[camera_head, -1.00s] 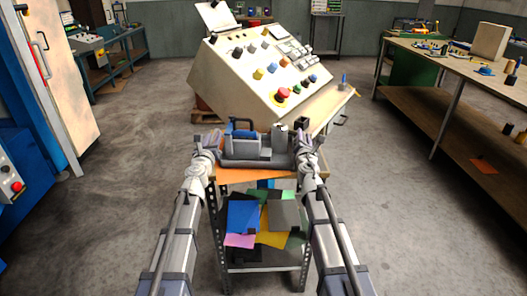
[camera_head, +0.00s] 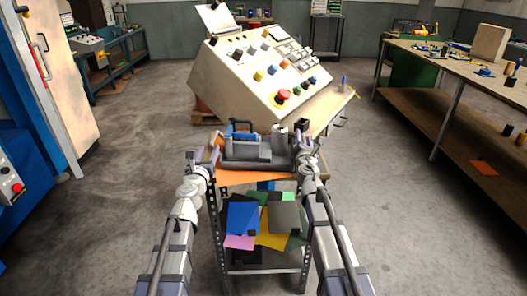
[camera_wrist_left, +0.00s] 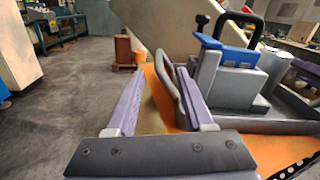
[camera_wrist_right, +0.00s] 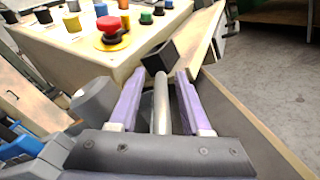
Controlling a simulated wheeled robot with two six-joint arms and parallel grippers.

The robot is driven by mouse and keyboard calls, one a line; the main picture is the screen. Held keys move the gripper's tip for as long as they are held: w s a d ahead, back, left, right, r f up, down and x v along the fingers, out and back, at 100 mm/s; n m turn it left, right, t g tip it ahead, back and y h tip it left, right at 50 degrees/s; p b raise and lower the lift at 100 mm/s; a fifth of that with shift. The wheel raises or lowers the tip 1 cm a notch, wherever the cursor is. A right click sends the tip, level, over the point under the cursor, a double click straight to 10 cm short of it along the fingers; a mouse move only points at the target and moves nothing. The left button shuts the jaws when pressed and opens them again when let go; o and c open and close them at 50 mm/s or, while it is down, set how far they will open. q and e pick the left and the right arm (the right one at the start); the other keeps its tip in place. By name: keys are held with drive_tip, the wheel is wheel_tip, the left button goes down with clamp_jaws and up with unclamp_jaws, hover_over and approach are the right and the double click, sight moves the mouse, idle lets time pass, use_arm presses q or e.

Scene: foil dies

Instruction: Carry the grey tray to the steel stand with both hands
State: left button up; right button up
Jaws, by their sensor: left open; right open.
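The grey tray (camera_head: 262,164) sits on the orange top (camera_head: 232,177) of a steel stand (camera_head: 303,240) with perforated legs. It carries a blue-and-grey fixture (camera_head: 242,134) and a grey cylinder (camera_head: 279,138). My left gripper (camera_head: 212,149) is open at the tray's left end. In the left wrist view, the tray's dark side handle (camera_wrist_left: 170,82) shows between its fingers, close to the right finger. My right gripper (camera_head: 300,146) is open at the right end. In the right wrist view, a light grey bar (camera_wrist_right: 162,98) stands between its fingers, with a dark block (camera_wrist_right: 160,57) beyond.
A beige control console (camera_head: 265,75) stands right behind the stand. Coloured sheets (camera_head: 243,218) lie on the stand's lower shelf. A workbench (camera_head: 450,60) is at the right and a blue machine (camera_head: 25,130) at the left. Floor on both sides is clear.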

use_arm(q)
drive_tip(key=s, duration=0.4)
drive_tip(key=shift+s+a, duration=0.2)
use_arm(e)
drive_tip(key=s, duration=0.4)
drive_tip(key=s+a, duration=0.1)
drive_tip(key=s, duration=0.7)
drive_tip(key=shift+a, duration=0.15)
